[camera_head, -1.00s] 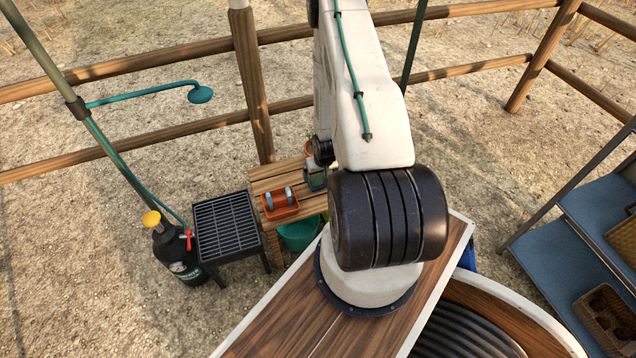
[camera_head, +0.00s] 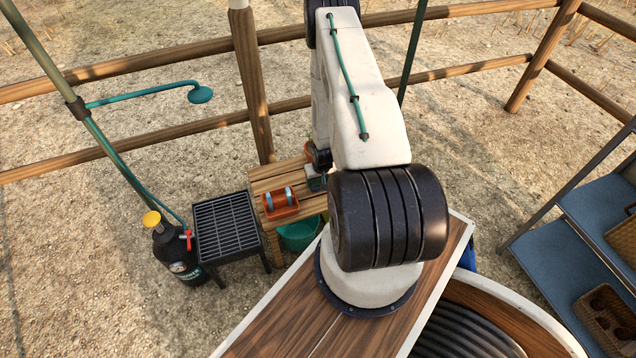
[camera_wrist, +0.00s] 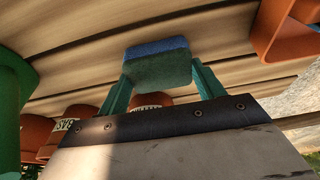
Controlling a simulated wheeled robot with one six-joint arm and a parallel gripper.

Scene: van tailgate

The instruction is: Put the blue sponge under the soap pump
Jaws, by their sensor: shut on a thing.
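A sponge (camera_wrist: 157,62) with a blue upper layer and a green-grey body shows in the wrist view. My gripper (camera_wrist: 158,80) is shut on it, with one teal finger at each side. Wooden slats lie behind the sponge; whether it touches them I cannot tell. In the head view my gripper (camera_head: 316,181) is partly hidden by my arm, over the right part of the small wooden table (camera_head: 268,183). I cannot make out a soap pump for certain in either view.
An orange caddy (camera_head: 280,204) holding two blue things stands on the table. Several terracotta pots (camera_wrist: 79,117) and a green object (camera_wrist: 10,100) are close by in the wrist view. A black grate stand (camera_head: 226,227) and a pressure tank (camera_head: 175,255) stand left of the table.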

